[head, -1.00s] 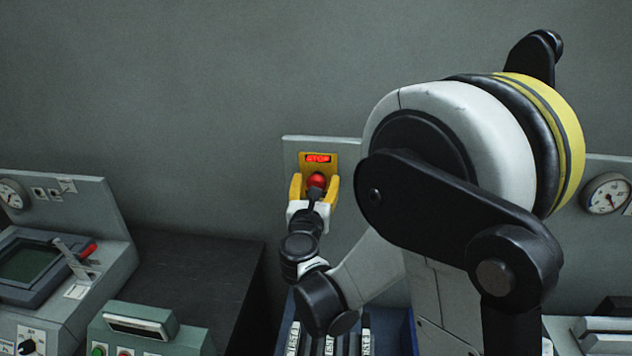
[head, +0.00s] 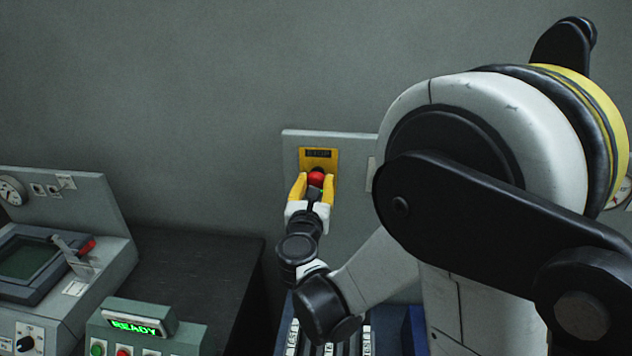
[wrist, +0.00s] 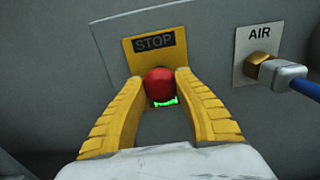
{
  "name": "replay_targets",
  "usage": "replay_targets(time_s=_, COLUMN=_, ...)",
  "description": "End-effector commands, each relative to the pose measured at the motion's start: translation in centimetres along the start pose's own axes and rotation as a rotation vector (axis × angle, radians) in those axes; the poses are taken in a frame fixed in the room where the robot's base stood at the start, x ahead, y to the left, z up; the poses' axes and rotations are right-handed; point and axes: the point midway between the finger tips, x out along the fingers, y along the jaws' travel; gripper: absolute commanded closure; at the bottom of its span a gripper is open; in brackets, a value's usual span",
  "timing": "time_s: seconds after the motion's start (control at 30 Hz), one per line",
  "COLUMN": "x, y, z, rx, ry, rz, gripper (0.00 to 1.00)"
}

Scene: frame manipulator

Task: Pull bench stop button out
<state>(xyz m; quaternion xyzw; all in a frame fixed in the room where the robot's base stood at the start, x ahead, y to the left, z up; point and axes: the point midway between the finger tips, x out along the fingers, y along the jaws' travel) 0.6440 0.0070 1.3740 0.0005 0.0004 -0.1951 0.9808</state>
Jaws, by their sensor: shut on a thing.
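The red stop button (head: 316,179) sits on a yellow plate (head: 331,159) on an upright grey panel, under a dark STOP label that is unlit. It also shows in the wrist view (wrist: 159,83), with a small green glow below it. My gripper (wrist: 160,87) has its two yellow fingers closed on the sides of the button. In the head view my gripper (head: 315,184) reaches up to the button from below.
A small box with a lit green READY display (head: 140,326) stands at lower left. A console with a screen (head: 28,258) is behind it. In the wrist view an AIR fitting (wrist: 262,70) with a blue hose is to the right of the button.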

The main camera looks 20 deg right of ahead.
Motion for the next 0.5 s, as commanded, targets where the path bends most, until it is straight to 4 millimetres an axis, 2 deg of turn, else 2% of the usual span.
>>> replay_targets(time_s=0.03, x=0.04, y=0.03, z=0.09, rx=-0.002, ry=-0.001, rz=0.0, gripper=0.58)
replay_targets(time_s=0.1, x=0.04, y=0.03, z=0.1, rx=-0.002, ry=-0.001, rz=0.0, gripper=0.37)
replay_targets(time_s=0.37, x=0.05, y=0.02, z=0.07, rx=-0.001, ry=-0.001, rz=0.0, gripper=0.36)
replay_targets(time_s=0.5, x=-0.64, y=0.06, z=0.08, rx=-0.001, ry=-0.001, rz=0.001, gripper=0.36)
